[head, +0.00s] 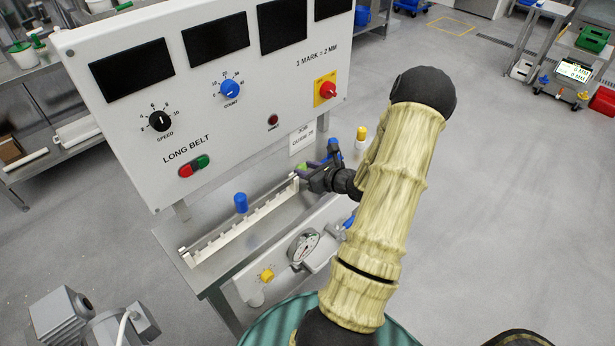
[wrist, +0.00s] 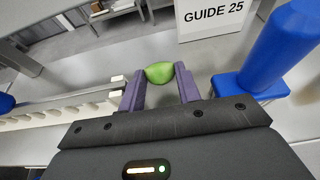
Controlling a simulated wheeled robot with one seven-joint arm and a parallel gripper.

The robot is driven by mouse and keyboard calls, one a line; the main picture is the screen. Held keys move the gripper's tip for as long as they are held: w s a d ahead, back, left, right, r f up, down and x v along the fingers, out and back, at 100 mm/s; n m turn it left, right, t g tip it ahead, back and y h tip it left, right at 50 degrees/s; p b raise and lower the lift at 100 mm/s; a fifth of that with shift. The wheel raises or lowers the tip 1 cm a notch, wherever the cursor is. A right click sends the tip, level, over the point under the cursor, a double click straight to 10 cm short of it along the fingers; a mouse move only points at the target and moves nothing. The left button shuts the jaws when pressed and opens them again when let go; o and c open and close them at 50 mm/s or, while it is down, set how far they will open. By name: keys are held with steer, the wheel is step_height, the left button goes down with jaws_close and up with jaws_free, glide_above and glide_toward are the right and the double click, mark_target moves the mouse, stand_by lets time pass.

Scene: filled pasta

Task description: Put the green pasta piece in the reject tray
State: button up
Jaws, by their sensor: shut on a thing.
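The green pasta piece (wrist: 160,73) is held between the two purple fingers of my gripper (wrist: 160,88) in the wrist view. My gripper is shut on it. In the head view my gripper (head: 306,172) is at the right end of the white notched rail, below the control panel, and only a bit of green shows there. I cannot tell from these frames whether the piece is clear of the surface below. No tray that I can make out as the reject tray is in view.
The white notched rail (head: 240,220) lies on the metal bench with a blue cylinder (head: 241,203) by it. A blue post (wrist: 280,45) stands close to the right of my gripper. The control panel (head: 215,90) rises behind. A dial gauge (head: 303,247) is in front.

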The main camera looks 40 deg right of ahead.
steer(key=shift+f, duration=1.6)
steer(key=shift+f, duration=0.15)
steer(key=o, duration=0.7)
steer(key=shift+c, duration=0.2)
steer(key=shift+r, duration=0.2)
steer(key=a+v, duration=0.1)
steer(key=v, duration=1.1)
steer(key=shift+d, duration=0.45)
